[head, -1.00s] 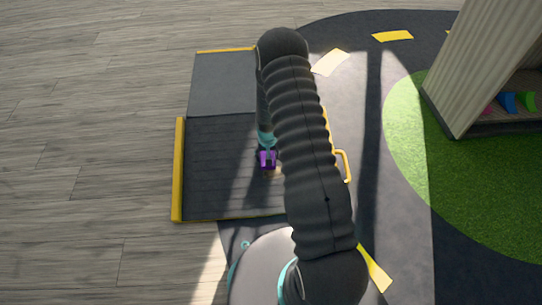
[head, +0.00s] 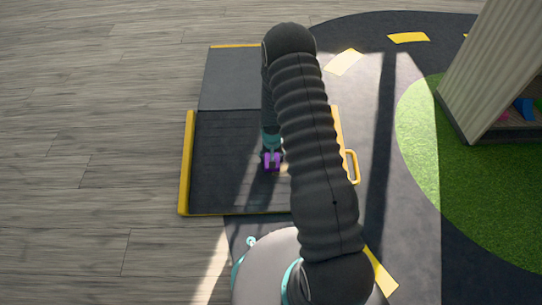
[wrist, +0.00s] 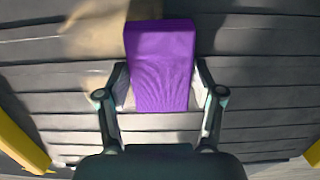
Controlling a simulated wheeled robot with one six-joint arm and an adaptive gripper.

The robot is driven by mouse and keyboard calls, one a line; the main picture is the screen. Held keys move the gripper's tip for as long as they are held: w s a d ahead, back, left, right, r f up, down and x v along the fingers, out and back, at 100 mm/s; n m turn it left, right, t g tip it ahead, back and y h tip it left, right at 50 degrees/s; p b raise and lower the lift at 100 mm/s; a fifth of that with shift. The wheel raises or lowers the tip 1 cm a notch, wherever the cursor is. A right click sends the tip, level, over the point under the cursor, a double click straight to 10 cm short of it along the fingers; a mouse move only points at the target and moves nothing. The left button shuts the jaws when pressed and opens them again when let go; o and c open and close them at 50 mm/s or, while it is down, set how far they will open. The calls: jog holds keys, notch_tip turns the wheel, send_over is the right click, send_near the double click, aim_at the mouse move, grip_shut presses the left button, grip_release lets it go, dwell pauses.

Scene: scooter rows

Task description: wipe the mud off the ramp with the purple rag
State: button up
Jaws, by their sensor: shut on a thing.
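The purple rag (wrist: 160,65) is a folded block held between the fingers of my gripper (wrist: 160,88), which is shut on it. In the head view the rag (head: 272,164) is low over the dark ramp (head: 225,150), near its middle; I cannot tell for sure whether it touches. The ramp has slatted grooves and yellow edges. A tan-brown mud smear (wrist: 100,32) shows on the slats beside and beyond the rag's far left corner in the wrist view. My arm hides the ramp's right part in the head view, and no mud is clear there.
A yellow rail (head: 186,165) runs along the ramp's left side and a yellow handle (head: 352,166) sticks out at its right. A ribbed pillar with a shelf (head: 490,70) stands on green turf (head: 440,170) at the right. Wood floor (head: 90,150) is clear at the left.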

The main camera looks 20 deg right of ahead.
aim_at(279, 163)
jog(key=shift+s+d+r, duration=0.1)
jog(key=shift+s+d, duration=0.25)
jog(key=shift+d, duration=0.7)
jog(key=shift+s+d+f, duration=0.1)
jog(key=shift+s+d, duration=0.2)
jog(key=shift+d, duration=0.8)
jog(key=shift+s+d+r, duration=0.1)
jog(key=shift+s+d, duration=0.25)
jog(key=shift+d, duration=0.7)
jog(key=shift+s+d+b, duration=0.2)
jog(key=shift+d+b, duration=0.05)
jog(key=shift+d, duration=0.55)
jog(key=shift+s+d+b, duration=0.2)
jog(key=shift+d, duration=0.6)
jog(key=shift+s+a+f, duration=0.15)
jog(key=shift+s, duration=0.35)
jog(key=shift+s+a+f, duration=0.1)
jog(key=shift+s, duration=0.4)
jog(key=shift+w+a+f+b, duration=0.1)
jog(key=shift+w+a+b, duration=0.15)
jog(key=shift+a, duration=0.65)
jog(key=shift+w+a+f+b, duration=0.1)
jog(key=shift+w+a+b, duration=0.2)
jog(key=shift+a, duration=0.65)
jog(key=shift+w+a+b, duration=0.2)
jog(key=shift+w+a, duration=0.05)
jog(key=shift+a, duration=0.65)
jog(key=shift+w+a+r, duration=0.1)
jog(key=shift+w+a, duration=0.05)
jog(key=shift+a, duration=0.5)
